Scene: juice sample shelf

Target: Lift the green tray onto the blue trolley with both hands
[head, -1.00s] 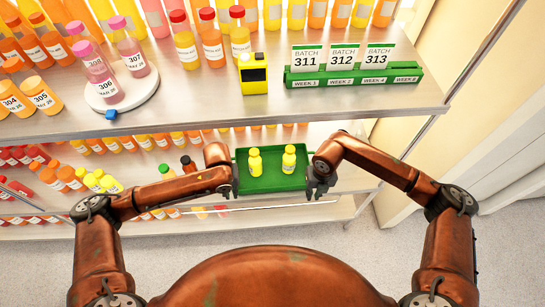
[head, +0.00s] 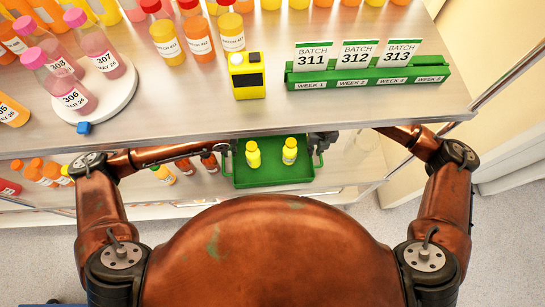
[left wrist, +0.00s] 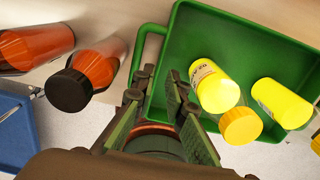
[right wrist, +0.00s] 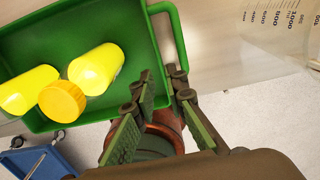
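The green tray (head: 272,181) sits on the lower shelf with two yellow bottles (head: 253,155) (head: 290,152) upright in it. Each end of the tray has a green bar handle. My left gripper (head: 229,150) is at the left handle (left wrist: 147,52), its fingers (left wrist: 155,88) apart near the bar. My right gripper (head: 318,146) is at the right handle (right wrist: 180,45), its fingers (right wrist: 166,88) also apart near the bar. I cannot tell whether either touches. The blue trolley shows partly in the left wrist view (left wrist: 18,135) and right wrist view (right wrist: 35,163).
The upper shelf (head: 215,112) overhangs close above my forearms and the tray's back. It holds bottles, a yellow device (head: 246,76) and a green batch stand (head: 368,77). Orange bottles (left wrist: 35,48) stand left of the tray. A clear graduated container (right wrist: 285,30) stands right of it.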

